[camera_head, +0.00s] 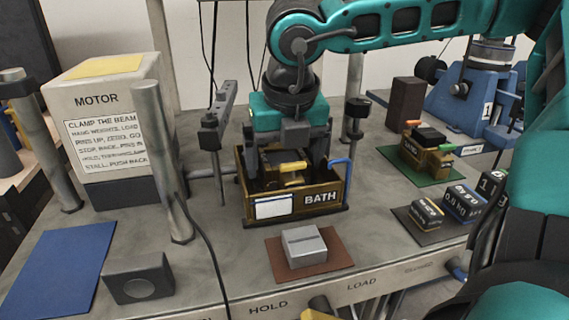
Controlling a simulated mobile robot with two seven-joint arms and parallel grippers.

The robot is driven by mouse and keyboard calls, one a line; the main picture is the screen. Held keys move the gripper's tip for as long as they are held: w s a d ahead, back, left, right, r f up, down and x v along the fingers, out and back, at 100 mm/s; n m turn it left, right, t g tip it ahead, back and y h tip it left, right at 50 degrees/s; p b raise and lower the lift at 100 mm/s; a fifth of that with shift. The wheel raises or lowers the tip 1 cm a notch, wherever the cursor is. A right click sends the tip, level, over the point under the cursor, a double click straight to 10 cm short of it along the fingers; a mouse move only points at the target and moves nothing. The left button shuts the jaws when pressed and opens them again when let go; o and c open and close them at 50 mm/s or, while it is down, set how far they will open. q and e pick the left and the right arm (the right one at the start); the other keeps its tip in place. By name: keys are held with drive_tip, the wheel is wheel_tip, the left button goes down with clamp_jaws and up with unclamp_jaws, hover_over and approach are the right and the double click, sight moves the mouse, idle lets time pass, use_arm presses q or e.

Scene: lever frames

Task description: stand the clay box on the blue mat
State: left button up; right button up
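The blue mat (62,266) lies bare at the front left of the bench. A box with a dark top and yellow handle (286,172) sits inside the brown bath (320,199); a similar box (428,152), with an orange handle, stands on the green mat (437,174). No readable label shows which is the clay box. My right gripper (286,165) points down into the bath, its fingers apart on either side of the yellow-handled box. They look open; the tips are partly hidden by the bath walls. My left gripper is not in view.
A grey block (304,248) rests on a brown mat (333,258) before the bath. The motor housing (105,120) is behind the blue mat. Weights (463,203) stand at right.

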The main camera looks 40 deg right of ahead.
drive_tip(key=shift+s+a+f, duration=0.15)
drive_tip(key=shift+s+f, duration=0.15)
drive_tip(key=shift+f, duration=0.4)
drive_tip(key=c, duration=0.7)
drive_tip(key=shift+w+r+p, duration=0.2)
drive_tip(key=shift+r+p, duration=0.1)
drive_tip(key=shift+r, duration=0.3)
drive_tip(key=shift+w+r+p, duration=0.2)
drive_tip(key=shift+r+p, duration=0.05)
drive_tip(key=shift+r, duration=0.3)
drive_tip(key=shift+c, duration=0.3)
drive_tip(key=shift+r+p, duration=1.4)
drive_tip(key=shift+r, duration=1.55)
